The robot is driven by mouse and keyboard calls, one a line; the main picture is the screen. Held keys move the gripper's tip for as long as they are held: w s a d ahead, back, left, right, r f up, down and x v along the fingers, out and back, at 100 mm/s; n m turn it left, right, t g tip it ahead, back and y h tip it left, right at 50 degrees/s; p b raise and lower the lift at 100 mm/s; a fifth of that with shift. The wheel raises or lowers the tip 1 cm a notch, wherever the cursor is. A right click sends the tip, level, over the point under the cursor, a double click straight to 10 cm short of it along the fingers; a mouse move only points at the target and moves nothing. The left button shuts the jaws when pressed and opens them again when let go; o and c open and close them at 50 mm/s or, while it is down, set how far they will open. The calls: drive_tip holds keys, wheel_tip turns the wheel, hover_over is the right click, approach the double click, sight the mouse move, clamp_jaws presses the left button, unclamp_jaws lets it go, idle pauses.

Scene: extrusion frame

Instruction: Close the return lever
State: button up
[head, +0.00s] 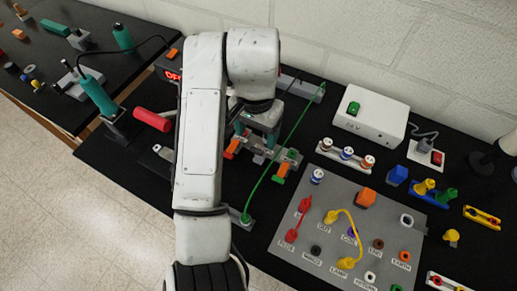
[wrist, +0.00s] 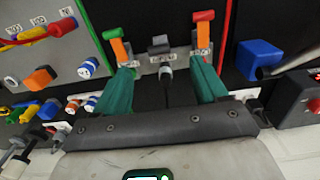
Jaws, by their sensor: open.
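Two small levers with orange parts stand on a grey fixture. In the wrist view one has a green end (wrist: 113,29) on the left, and the other has a red end (wrist: 204,16) on the right. The labels by them are too small to read, so I cannot tell which is the return lever. In the head view one orange part (head: 281,171) shows right of my arm and another (head: 233,147) shows close beside it. My gripper (wrist: 160,68) is open, its teal fingers apart and pointing toward the two levers. Nothing is visible between them except a grey fitting (wrist: 160,45).
A grey panel (head: 333,244) with plugs and cables lies to the right. A green cable (head: 284,142) runs beside the fixture. A white box (head: 372,115) stands behind, near the wall. A red-handled part (head: 152,119) is left of my arm, which hides part of the bench.

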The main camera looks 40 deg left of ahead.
sight(257, 149)
wheel_tip(257, 149, down, 9)
drive_tip(key=shift+r+b, duration=0.1)
drive_tip(key=shift+b, duration=0.45)
drive_tip(key=c, duration=1)
drive_tip(key=shift+d, duration=0.1)
